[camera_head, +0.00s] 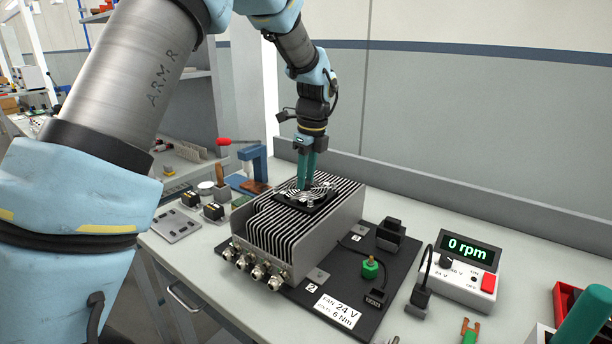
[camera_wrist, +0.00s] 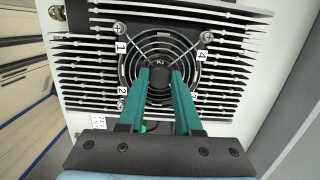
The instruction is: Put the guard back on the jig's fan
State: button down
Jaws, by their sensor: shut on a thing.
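The jig is a finned metal block (camera_head: 318,225) on a black base plate (camera_head: 345,300). Its black square fan (camera_head: 312,206) sits on top. The round wire guard (camera_head: 291,190) lies over the fan and also shows in the wrist view (camera_wrist: 187,60), its rings roughly centred on the fan. Its two far eyelets are near the corners marked 1 and 4. My gripper (camera_head: 306,187) points down from above, its green fingers (camera_wrist: 161,72) shut on the guard's middle. My fingers hide part of the near side. I cannot tell whether the guard rests fully on the fan.
A control box (camera_head: 463,268) reading 0 rpm stands to the right, with a black plug (camera_head: 421,297) beside it. A green knob (camera_head: 371,268) and a black block (camera_head: 391,234) are on the base plate. A blue clamp-like stand (camera_head: 255,165) and small parts lie left of the jig.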

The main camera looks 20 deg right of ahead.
aim_at(310, 190)
jog(key=shift+f, duration=0.6)
jog(key=c, duration=0.5)
grip_release()
jog(key=r+b, duration=0.1)
jog(key=r, duration=0.2)
jog(key=r+b, duration=0.1)
jog(key=r, duration=0.3)
jog(key=s+r+b, duration=0.1)
jog(key=r, duration=0.2)
jog(key=shift+d+r, duration=0.3)
jog(key=shift+r, duration=0.1)
